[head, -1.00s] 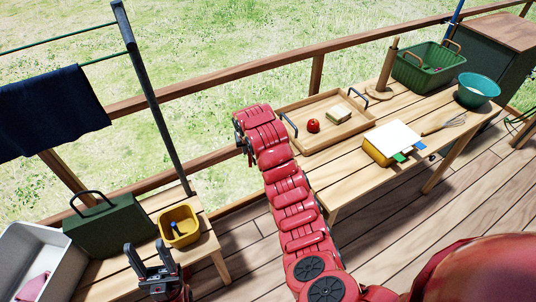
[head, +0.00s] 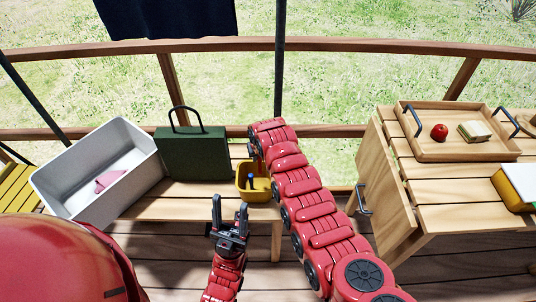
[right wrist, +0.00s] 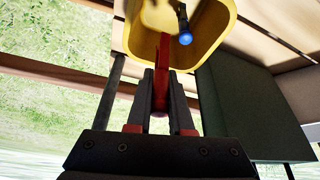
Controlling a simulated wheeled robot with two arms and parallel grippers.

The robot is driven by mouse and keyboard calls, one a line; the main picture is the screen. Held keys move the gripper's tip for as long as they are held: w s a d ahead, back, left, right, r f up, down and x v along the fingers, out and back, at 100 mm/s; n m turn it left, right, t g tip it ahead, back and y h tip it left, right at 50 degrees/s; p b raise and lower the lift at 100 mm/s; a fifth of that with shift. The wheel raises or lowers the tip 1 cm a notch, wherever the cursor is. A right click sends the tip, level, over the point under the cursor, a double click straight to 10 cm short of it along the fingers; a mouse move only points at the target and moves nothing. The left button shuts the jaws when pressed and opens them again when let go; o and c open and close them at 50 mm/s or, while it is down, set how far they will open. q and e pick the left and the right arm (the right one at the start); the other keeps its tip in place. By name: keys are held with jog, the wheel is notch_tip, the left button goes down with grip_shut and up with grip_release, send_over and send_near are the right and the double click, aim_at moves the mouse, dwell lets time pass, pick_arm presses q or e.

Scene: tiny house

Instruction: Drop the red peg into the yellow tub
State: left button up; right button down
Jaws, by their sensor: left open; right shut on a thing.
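The yellow tub (head: 258,194) stands on the wooden bench, with a dark, blue-ended item (head: 250,181) inside it. My right gripper (head: 254,156) is at the tub, by its back-left part, its tips mostly hidden by the arm. In the right wrist view my right gripper (right wrist: 160,95) is shut on the red peg (right wrist: 162,62). The peg's far end overlaps the opening of the yellow tub (right wrist: 225,18); its depth relative to the rim is unclear. The blue-ended item (right wrist: 185,38) also shows there. My left gripper (head: 230,212) is open and empty, in front of the bench.
A dark green case (head: 192,155) stands left of the tub, close to it. A white bin (head: 75,165) with a pink cloth (head: 110,180) is farther left. At right, a table (head: 420,190) carries a wooden tray (head: 455,152) with a red apple-like item (head: 439,132).

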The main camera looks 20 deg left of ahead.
aim_at(260, 163)
notch_tip(260, 163, down, 6)
jog(key=b, duration=0.3)
jog(key=shift+r, duration=0.25)
jog(key=c, duration=0.7)
grip_release()
jog(key=shift+c, duration=0.2)
jog(key=shift+r, duration=0.15)
jog(key=shift+v, duration=0.75)
jog(key=p+v, duration=0.1)
jog(key=v, duration=1.4)
jog(key=shift+r, duration=0.35)
